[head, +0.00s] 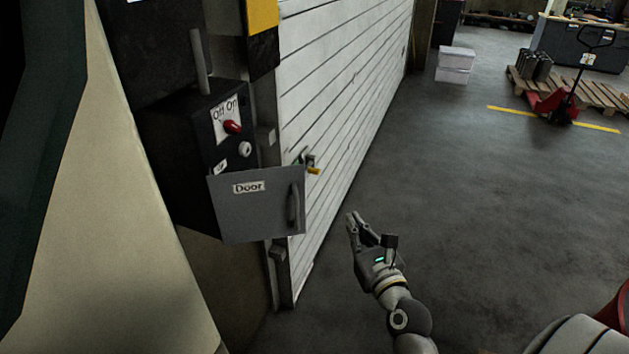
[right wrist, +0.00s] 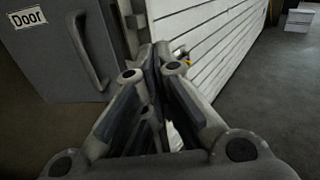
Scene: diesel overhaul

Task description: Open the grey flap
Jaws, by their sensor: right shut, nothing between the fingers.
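The grey flap (head: 255,208) carries a "Door" label and a dark bar handle (head: 293,205) near its right edge. It hangs low on a dark switch box (head: 190,150). Its handle side reaches past the box's right edge and seems to stand out from the box front; how far it is swung I cannot tell. In the right wrist view the flap (right wrist: 60,65) and handle (right wrist: 88,52) are at upper left. My right gripper (head: 356,220) is shut and empty, right of the handle and apart from it. It also shows in the wrist view (right wrist: 156,62). My left gripper is not in view.
Above the flap are a red switch (head: 232,127) and a white knob (head: 245,149). A white slatted shutter (head: 345,75) with a small yellow-tipped latch (head: 313,170) stands behind. The floor to the right is clear; a red pallet truck (head: 560,108) stands far off.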

